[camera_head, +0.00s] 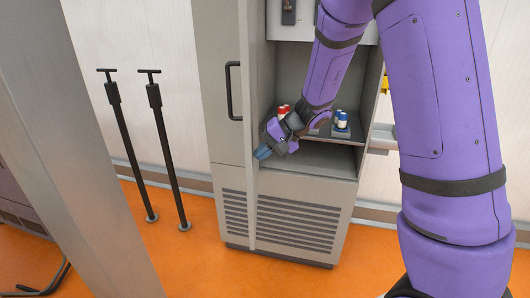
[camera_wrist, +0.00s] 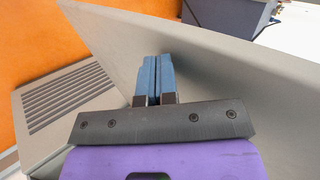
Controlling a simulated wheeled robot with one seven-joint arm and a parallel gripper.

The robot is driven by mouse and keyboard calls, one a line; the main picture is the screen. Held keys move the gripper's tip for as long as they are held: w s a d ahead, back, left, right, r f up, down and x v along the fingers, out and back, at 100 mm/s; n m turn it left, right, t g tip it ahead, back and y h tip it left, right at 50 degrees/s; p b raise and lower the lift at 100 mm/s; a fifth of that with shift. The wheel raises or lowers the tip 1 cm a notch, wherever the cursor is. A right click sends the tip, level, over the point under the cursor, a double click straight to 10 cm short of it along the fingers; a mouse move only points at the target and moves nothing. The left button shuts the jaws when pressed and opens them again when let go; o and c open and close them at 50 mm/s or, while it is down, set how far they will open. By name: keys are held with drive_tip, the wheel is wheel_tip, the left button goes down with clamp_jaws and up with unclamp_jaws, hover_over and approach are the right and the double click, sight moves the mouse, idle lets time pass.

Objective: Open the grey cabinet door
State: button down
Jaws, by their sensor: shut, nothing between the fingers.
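The grey cabinet door (camera_head: 217,60) stands at the left of the cabinet (camera_head: 342,182) in the head view, with a dark vertical handle (camera_head: 233,90) on its face. The cabinet's inside shows to the right of the door, so it stands at least partly open. My gripper (camera_head: 262,153) is at the opening, low and close to the door's edge, away from the handle. Its blue fingers are together and empty. In the wrist view the fingers (camera_wrist: 157,62) point along a grey panel (camera_wrist: 225,62); whether they touch it I cannot tell.
Inside the cabinet, red-capped (camera_head: 284,110) and blue-and-white (camera_head: 341,119) items stand on a shelf. A vent grille (camera_head: 290,222) is below; it shows in the wrist view (camera_wrist: 68,97). Two black poles (camera_head: 165,150) stand left. A grey post (camera_head: 75,130) crosses the foreground.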

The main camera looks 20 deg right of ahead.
drive_tip(key=shift+a, duration=0.1)
drive_tip(key=w+a+m+t+h, duration=0.1)
drive_tip(key=w+a+m, duration=0.1)
drive_tip(key=w+a, duration=0.2)
drive_tip(key=w+a+m+t+h, duration=0.1)
drive_tip(key=w+a, duration=0.3)
drive_tip(key=a, duration=0.7)
drive_tip(key=shift+w+a+m+t, duration=0.25)
drive_tip(key=shift+m+t, duration=0.15)
drive_tip(key=shift+m, duration=0.2)
